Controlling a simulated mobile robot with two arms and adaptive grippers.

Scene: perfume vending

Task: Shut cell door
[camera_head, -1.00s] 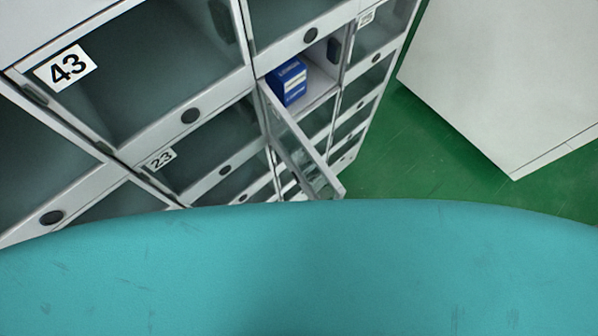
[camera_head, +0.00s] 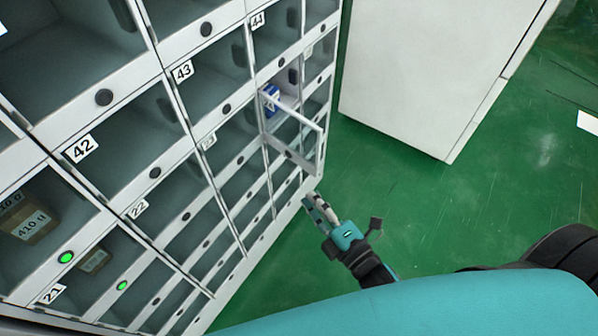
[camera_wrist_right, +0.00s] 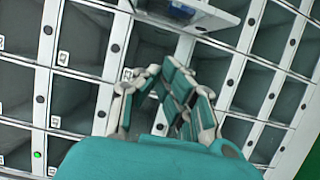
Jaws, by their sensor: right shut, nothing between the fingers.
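The open cell door (camera_head: 291,152) is a clear pane in a light frame. It sticks out from its cell in the locker wall, and a blue box (camera_head: 270,97) sits inside that cell. My right gripper (camera_head: 317,203) is shut and empty, below the door's outer end and apart from it in the head view. My left gripper is not in view.
The locker wall (camera_head: 160,65) has several closed glass cells; some at lower left have green lights (camera_head: 66,257) and hold boxes. A large white cabinet (camera_head: 420,70) stands to the right. Green floor (camera_head: 480,200) lies open between and in front of them.

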